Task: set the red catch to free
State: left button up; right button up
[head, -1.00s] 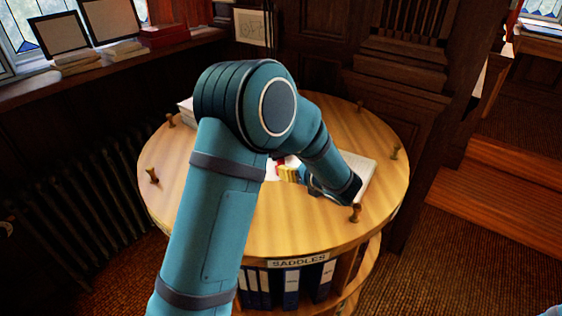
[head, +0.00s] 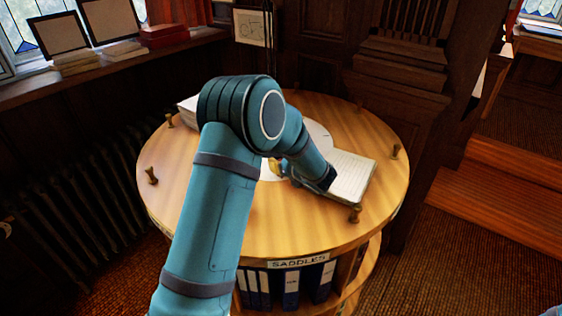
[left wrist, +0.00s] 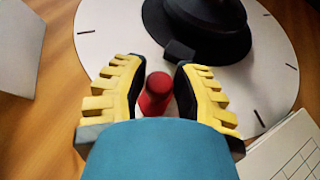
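The red catch (left wrist: 158,90) is a small rounded red post in the left wrist view, in front of a black domed piece (left wrist: 205,25) with a black block (left wrist: 179,51). These sit over a white disc (left wrist: 90,40) with black tick marks. My left gripper (left wrist: 160,70) has its yellow and black fingers on either side of the catch, with narrow gaps; a firm hold is not visible. In the head view the left gripper (head: 275,166) is low over the disc (head: 318,133), and my arm hides the catch. My right gripper is not in view.
The round wooden table (head: 270,235) has short pegs (head: 355,214) around its rim. An open book (head: 352,176) lies right of the gripper, and a stack of papers (head: 188,108) is at the back left. The front and right of the tabletop are mostly clear.

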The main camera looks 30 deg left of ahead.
pick_arm(q)
grip_shut()
jog(key=shift+w+a, duration=0.95)
jog(key=shift+w, duration=0.2)
jog(key=shift+w+a+r, duration=0.1)
jog(key=shift+a, duration=0.05)
jog(key=o, duration=0.7)
grip_release()
jog(key=shift+w, duration=0.1)
jog(key=v, duration=1.2)
